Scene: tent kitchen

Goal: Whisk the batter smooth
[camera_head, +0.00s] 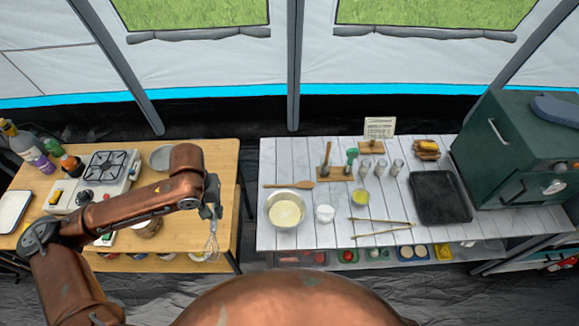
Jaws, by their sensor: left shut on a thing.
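My left gripper (210,208) is shut on a wire whisk (211,243). The whisk hangs down from it in front of the right end of the wooden table. A metal bowl (271,217) stands on the left part of the white slatted table, to the right of the whisk and apart from it. Pale batter (287,212) fills its lower part; its texture is too small to judge. My right gripper does not show.
A wooden spoon (288,185) lies behind the bowl. A small white bowl (325,214), a yellow-filled cup (361,197) and two thin sticks (382,234) lie to its right. A black tray (440,197) and green oven (520,150) are farther right. A gap separates the two tables.

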